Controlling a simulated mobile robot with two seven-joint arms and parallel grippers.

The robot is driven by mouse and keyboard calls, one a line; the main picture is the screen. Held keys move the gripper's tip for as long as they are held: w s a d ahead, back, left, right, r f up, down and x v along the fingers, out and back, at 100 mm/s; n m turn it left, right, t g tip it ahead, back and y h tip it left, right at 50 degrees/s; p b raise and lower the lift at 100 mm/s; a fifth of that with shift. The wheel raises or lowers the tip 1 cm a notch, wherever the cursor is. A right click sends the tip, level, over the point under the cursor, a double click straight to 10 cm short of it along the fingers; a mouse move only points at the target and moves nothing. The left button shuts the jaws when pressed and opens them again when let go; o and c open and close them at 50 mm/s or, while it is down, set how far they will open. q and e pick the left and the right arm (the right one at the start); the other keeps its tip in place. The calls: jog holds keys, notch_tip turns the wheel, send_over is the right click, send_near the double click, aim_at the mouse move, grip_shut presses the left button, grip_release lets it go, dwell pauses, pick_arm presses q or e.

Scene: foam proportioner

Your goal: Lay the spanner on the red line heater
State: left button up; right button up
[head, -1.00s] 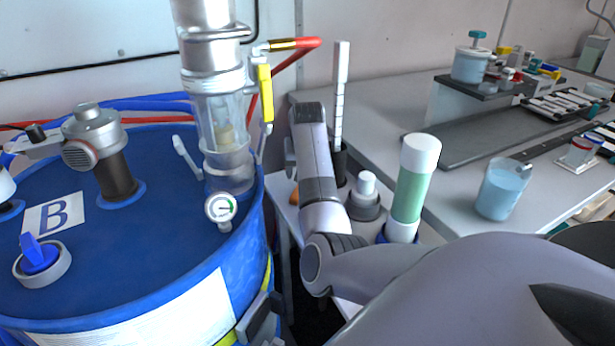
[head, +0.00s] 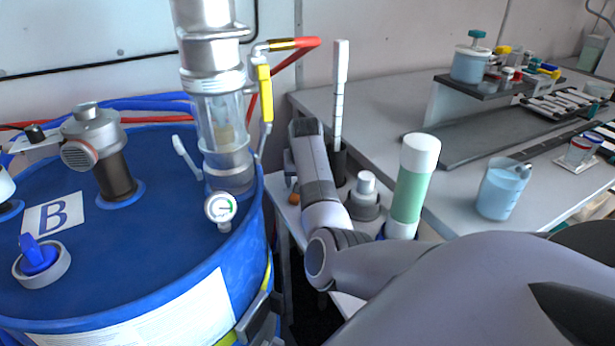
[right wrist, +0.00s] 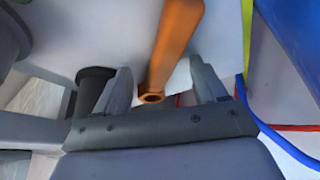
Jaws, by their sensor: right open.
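In the right wrist view an orange bar (right wrist: 174,45) with a hole in its near end, which looks like the spanner, runs up the picture. My right gripper (right wrist: 160,70) is open, with one finger on each side of the bar and a visible gap to both. I cannot tell how far beyond the fingertips the bar lies. A small orange spot (head: 294,197) shows beside the arm, low on a white surface. I cannot make out the red line heater. My left gripper is not in view.
A blue drum (head: 130,240) with a clear pump tube and gauge (head: 220,208) stands close left of my arm. A green-and-white cylinder (head: 413,185) and a dark-based white-topped bottle (head: 366,198) stand right of it. A grey bench (head: 385,130) holds a beaker (head: 502,188).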

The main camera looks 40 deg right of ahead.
jog(key=shift+f, duration=0.1)
grip_shut()
dwell(0.3)
